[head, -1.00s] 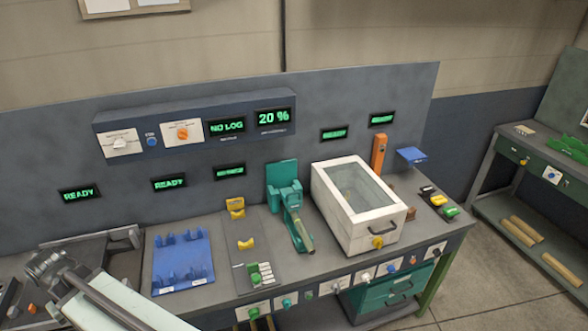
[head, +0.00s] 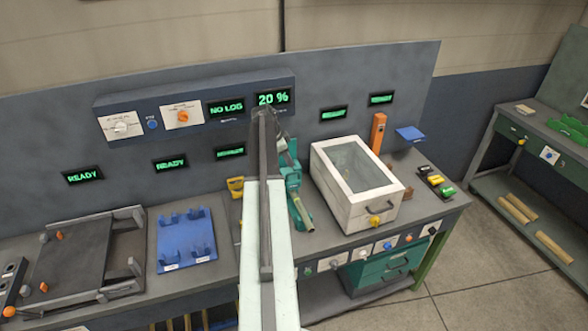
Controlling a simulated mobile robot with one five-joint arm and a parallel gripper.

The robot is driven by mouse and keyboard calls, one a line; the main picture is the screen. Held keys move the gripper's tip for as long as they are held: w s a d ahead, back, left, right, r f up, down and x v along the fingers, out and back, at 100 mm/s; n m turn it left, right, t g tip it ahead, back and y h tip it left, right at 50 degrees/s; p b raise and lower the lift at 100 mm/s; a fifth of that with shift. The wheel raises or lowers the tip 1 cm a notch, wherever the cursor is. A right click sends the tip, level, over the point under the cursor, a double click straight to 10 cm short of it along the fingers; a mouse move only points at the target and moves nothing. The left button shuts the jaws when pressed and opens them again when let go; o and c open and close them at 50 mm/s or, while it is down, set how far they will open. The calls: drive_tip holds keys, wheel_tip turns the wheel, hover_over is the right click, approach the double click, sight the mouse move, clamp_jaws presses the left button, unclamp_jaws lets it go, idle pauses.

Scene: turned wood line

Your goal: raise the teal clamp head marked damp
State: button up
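The teal clamp (head: 291,168) stands on the bench just left of the white box, with a green lever arm sloping down toward the bench front. My arm rises in front of its left part and hides some of it. I cannot read any mark on the clamp head. My gripper (head: 263,118) is at the far end of my arm, in front of the panel below the 20 % display. Its fingers are too small and too much in line with the arm to show whether they are open.
A white box with a glass lid (head: 350,205) stands close on the clamp's right. A blue rack (head: 188,262) lies left of my arm. An orange post (head: 377,130) stands behind the box. A grey control panel (head: 200,88) juts from the back wall.

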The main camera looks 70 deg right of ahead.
sight(293, 173)
drive_tip(key=b+x, duration=0.6)
drive_tip(key=x, duration=0.1)
drive_tip(key=shift+w+a+f+b, duration=0.1)
drive_tip(key=shift+w+b, duration=0.05)
drive_tip(key=shift+b, duration=0.25)
drive_tip(key=shift+f+b, duration=0.35)
drive_tip(key=shift+r, duration=0.1)
clamp_jaws()
idle(0.6)
